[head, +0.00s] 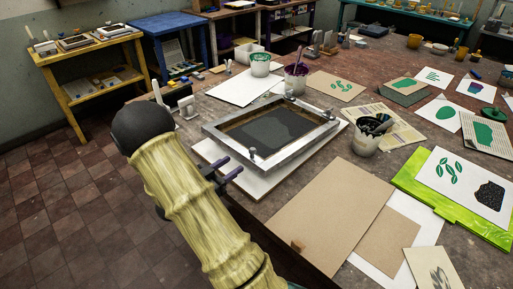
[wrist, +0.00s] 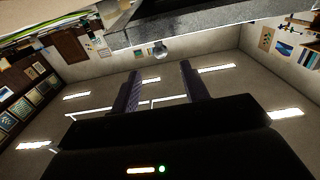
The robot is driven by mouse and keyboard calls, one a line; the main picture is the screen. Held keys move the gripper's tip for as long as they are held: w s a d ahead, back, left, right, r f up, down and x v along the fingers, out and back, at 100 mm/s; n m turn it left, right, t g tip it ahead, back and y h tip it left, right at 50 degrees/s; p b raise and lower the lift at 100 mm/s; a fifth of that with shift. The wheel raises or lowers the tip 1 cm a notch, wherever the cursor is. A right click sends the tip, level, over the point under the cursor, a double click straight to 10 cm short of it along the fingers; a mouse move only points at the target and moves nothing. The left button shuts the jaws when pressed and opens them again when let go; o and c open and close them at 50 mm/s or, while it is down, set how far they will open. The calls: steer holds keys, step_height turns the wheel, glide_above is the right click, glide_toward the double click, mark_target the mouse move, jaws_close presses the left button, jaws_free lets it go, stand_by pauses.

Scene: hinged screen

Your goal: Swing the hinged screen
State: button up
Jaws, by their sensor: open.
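The hinged screen is a grey metal frame (head: 300,147) with dark mesh (head: 275,127). It lies about flat over a white board (head: 253,184) on the table in the head view. A small round knob (head: 252,153) stands on its near corner. My gripper (head: 228,168) is just left of that corner, with its two dark fingers apart and nothing between them. I see no clear contact.
A cup of tools (head: 366,137) stands right of the screen. Paint tubs (head: 260,65) stand behind it. Brown boards (head: 325,215) and a green-framed sheet (head: 445,195) cover the table's front and right. Tiled floor (head: 70,215) is open at left.

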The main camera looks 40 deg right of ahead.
steer(key=d, duration=0.4)
steer(key=d+p, duration=0.1)
steer(key=d, duration=0.3)
steer(key=w+d, duration=0.1)
steer(key=d, duration=0.3)
steer(key=shift+p, duration=0.4)
jaws_close()
